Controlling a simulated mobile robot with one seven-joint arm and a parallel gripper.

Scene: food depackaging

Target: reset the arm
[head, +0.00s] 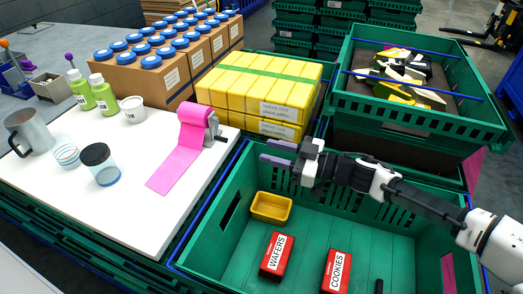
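My gripper (277,154) is at the end of my arm, which reaches in from the right. It is over the back left part of the large green crate (218,224), pointing left. Its two fingers are apart with nothing between them. Below it in the crate are a small yellow bin (271,207), a red WAFERS box (277,256) and a red COOKIES box (336,273). The gripper is apart from all of these.
Stacked yellow cartons (259,91) stand behind the gripper. A raised green crate (412,113) with mixed pieces is at the back right. The white table (125,213) on the left holds a pink tape roll (194,118), bottles and cups.

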